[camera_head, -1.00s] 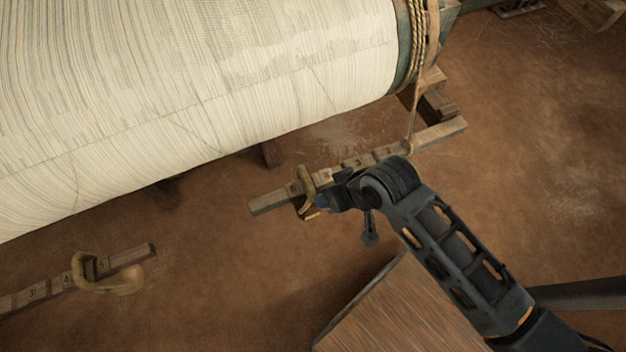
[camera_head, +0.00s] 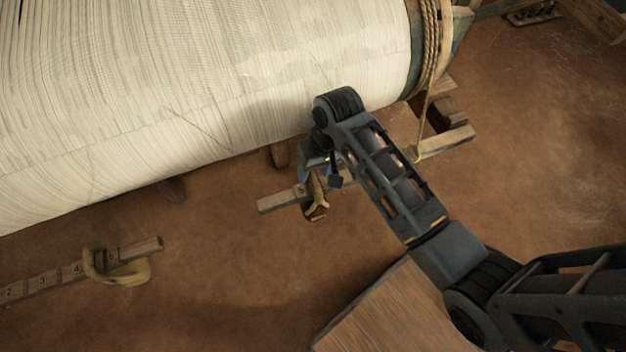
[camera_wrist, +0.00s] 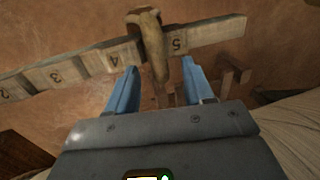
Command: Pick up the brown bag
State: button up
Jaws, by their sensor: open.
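The brown bag (camera_head: 317,198) hangs over a numbered wooden bar (camera_head: 275,202) in the middle of the head view. In the wrist view the bag (camera_wrist: 150,38) lies across the bar beside the number 5, with its lower part reaching down between the fingers. My gripper (camera_head: 312,174) is at the bag, on the side toward the cloth roll. In the wrist view my gripper (camera_wrist: 160,68) is open, with a blue finger on each side of the bag and visible gaps. My arm hides part of the bar in the head view.
A large cream cloth roll (camera_head: 200,80) lies just behind the bar. A second numbered bar (camera_head: 40,282) with a yellowish bag (camera_head: 125,272) is at left. A wooden board (camera_head: 385,315) is in front. The earthen floor between is clear.

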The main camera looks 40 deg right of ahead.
aim_at(313, 175)
jog(key=shift+w+a+f, duration=0.1)
jog(key=shift+a+f, duration=0.05)
jog(key=shift+f, duration=0.8)
jog(key=shift+a+f, duration=0.15)
jog(key=shift+f, duration=0.75)
jog(key=shift+c, duration=0.5)
grip_shut()
jog(key=shift+w+r, duration=0.1)
jog(key=shift+r, duration=0.05)
